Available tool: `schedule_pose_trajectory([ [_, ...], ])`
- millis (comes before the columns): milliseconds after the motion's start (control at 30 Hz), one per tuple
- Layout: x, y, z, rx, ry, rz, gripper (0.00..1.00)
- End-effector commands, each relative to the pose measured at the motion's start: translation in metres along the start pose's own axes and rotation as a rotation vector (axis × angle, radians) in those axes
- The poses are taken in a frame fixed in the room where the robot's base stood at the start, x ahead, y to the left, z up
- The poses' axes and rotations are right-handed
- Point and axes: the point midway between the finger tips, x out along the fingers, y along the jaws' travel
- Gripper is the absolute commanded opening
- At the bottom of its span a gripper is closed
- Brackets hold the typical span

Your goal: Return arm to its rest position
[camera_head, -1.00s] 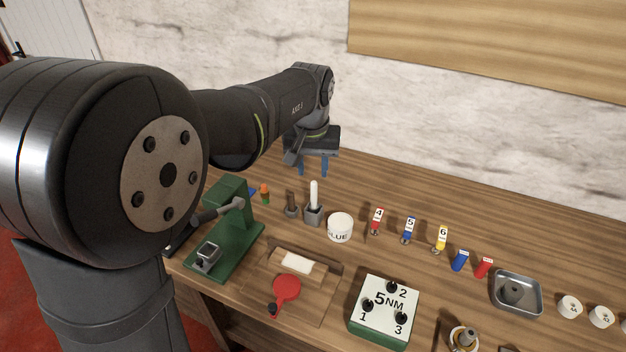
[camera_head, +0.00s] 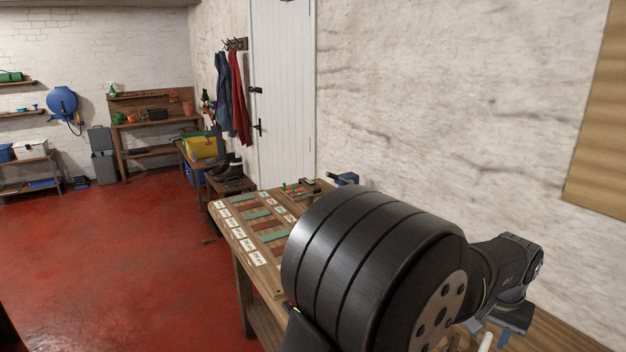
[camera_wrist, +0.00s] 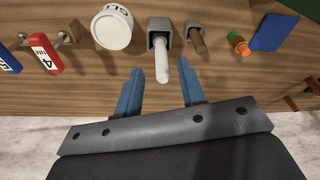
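My arm (camera_head: 380,265) reaches out over the workbench at the lower right of the head view. My gripper (camera_wrist: 161,66) is open in the wrist view, with its two blue fingers apart and nothing held between them. One blue finger also shows at the bottom edge of the head view. A white stick (camera_wrist: 161,62) stands in a grey square holder (camera_wrist: 160,28) and appears between the fingertips, beyond them. Whether the fingers are level with the stick is hard to tell.
A bench section with labelled strips (camera_head: 252,215) lies left of my arm. Red floor (camera_head: 110,260) is open at left.

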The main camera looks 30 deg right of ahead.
Motion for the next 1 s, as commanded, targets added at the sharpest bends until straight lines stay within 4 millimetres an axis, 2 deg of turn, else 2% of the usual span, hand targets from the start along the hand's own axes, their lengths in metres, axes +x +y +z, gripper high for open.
schedule_pose_trajectory([
  [33,0.012,0.000,0.001,0.000,-0.005,-0.001,0.37],
  [267,0.057,0.000,0.001,0.000,-0.005,-0.001,0.37],
  [300,0.057,0.000,0.000,0.000,0.001,0.000,0.37],
  [400,0.037,0.000,-0.004,0.000,0.004,0.001,0.37],
  [600,0.021,0.000,-0.006,0.000,0.000,0.000,0.37],
  [1000,0.019,0.000,-0.006,0.000,-0.001,0.000,0.37],
])
